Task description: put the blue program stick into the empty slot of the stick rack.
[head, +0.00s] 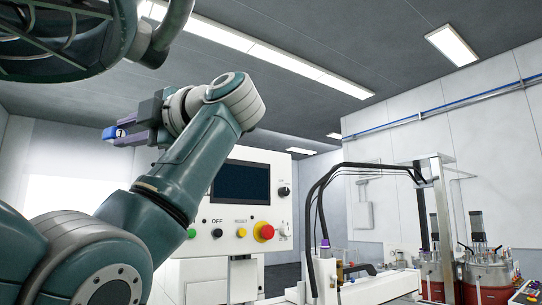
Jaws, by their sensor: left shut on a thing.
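My left gripper (120,135) is raised at the upper left, in front of the pale wall, with its fingers pointing left. It is shut on a small blue thing at its fingertips, which looks like the blue program stick (109,132). Most of the stick is hidden by the fingers. I cannot make out the stick rack or its empty slot in this view. My right gripper is not in view.
A white control panel (205,268) with a dark screen (240,182), coloured buttons and a red emergency knob (264,232) stands behind my left arm. A white machine with black hoses (318,190) and red-brown vessels (487,277) stand at right.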

